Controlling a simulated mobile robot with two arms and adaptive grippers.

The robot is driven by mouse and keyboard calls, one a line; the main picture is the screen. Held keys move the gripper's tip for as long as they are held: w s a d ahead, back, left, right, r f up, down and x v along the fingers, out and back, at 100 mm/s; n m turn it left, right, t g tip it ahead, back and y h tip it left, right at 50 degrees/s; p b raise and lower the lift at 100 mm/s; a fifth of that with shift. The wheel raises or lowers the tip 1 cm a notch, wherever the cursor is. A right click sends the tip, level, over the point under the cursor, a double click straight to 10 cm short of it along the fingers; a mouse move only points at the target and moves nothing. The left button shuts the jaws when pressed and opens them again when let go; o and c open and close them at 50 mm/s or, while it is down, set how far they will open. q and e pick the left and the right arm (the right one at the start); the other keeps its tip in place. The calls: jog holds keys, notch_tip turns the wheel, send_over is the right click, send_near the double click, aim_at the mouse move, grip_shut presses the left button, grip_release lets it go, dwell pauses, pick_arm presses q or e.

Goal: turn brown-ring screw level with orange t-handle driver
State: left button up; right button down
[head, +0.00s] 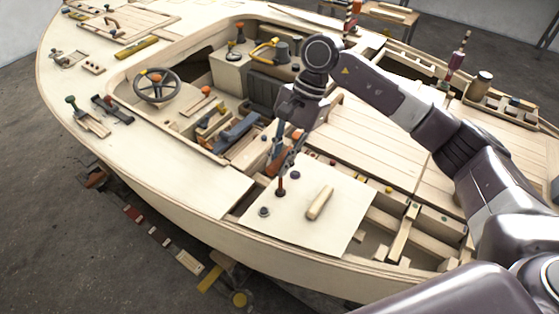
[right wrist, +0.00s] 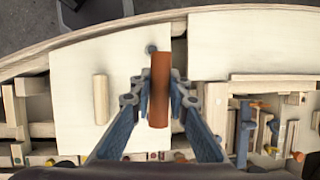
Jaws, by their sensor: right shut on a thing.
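My right gripper (head: 282,152) is shut on the orange T-handle driver (head: 272,166), above the pale plywood panel (head: 341,223). In the right wrist view the driver's orange handle (right wrist: 160,92) lies between the two fingers (right wrist: 160,100). A dark shaft runs down from the gripper to a dark reddish-brown screw head (head: 281,192) on the panel, which looks like the brown-ring screw. The shaft tip appears to meet it, but I cannot tell whether it is seated. In the wrist view the screw is hidden under the handle. My left gripper is not in view.
A grey screw (head: 264,211) sits near the panel's left edge. A wooden bar (head: 320,203) lies to the right of the driver. Open framed compartments (head: 400,235) lie right of the panel. The cockpit with a steering wheel (head: 156,85) is at the left.

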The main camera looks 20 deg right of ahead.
jog(key=shift+b, duration=0.35)
dwell(0.4)
jog(key=shift+f, duration=0.1)
jog(key=shift+f+m+b, duration=0.1)
jog(key=shift+m+b, duration=0.2)
jog(key=shift+m, duration=0.2)
jog(key=m+t+b, duration=0.1)
jog(key=m, duration=0.2)
jog(key=shift+t, duration=0.3)
jog(key=shift+a+m+t+b, duration=0.1)
jog(key=shift+m+t+b, duration=0.2)
jog(key=shift+m, duration=0.6)
